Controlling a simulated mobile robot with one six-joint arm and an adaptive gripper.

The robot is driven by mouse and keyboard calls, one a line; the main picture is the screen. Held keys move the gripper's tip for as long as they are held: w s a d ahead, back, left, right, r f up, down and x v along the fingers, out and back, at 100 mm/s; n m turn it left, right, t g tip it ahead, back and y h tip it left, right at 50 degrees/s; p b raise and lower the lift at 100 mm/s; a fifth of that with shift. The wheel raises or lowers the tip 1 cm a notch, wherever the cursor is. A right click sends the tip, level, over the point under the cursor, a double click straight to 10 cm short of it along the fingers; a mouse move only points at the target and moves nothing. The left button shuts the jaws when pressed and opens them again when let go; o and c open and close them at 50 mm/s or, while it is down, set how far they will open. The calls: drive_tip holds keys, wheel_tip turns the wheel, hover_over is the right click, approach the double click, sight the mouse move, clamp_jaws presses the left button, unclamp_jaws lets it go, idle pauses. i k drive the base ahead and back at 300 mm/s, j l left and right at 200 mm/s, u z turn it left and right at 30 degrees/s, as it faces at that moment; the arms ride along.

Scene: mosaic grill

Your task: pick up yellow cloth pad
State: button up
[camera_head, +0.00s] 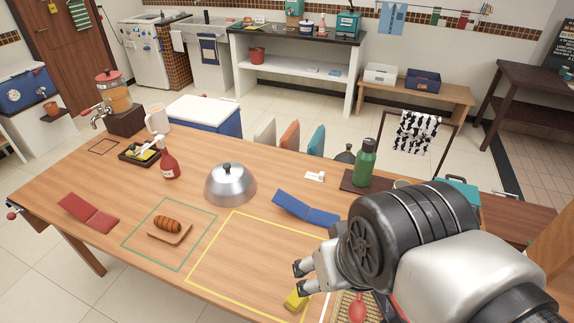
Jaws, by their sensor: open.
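The yellow cloth pad (296,300) lies on the wooden table near its front edge, at the lower right of a yellow outlined rectangle. My gripper (299,278) is open and empty, with its fingers just above and behind the pad in the picture. I cannot tell whether the fingers touch the pad. Part of the pad is close under the lower finger. My arm covers the right front of the table.
A grilled sausage-like item on a small board (170,231) sits inside a green outline at left. A metal dome (230,185), blue folded pad (305,209), red folded pad (88,213) and green bottle (364,162) stand around. The table inside the yellow outline is mostly clear.

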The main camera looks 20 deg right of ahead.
sight(293, 303)
drive_tip(key=i+j+z, duration=0.2)
drive_tip(key=j, duration=0.35)
drive_tip(key=j+z, duration=0.15)
drive_tip(key=j, duration=0.4)
drive_tip(key=i+j+z, duration=0.2)
drive_tip(key=j, duration=0.4)
drive_tip(key=z, duration=1.25)
drive_tip(key=k+l, duration=0.05)
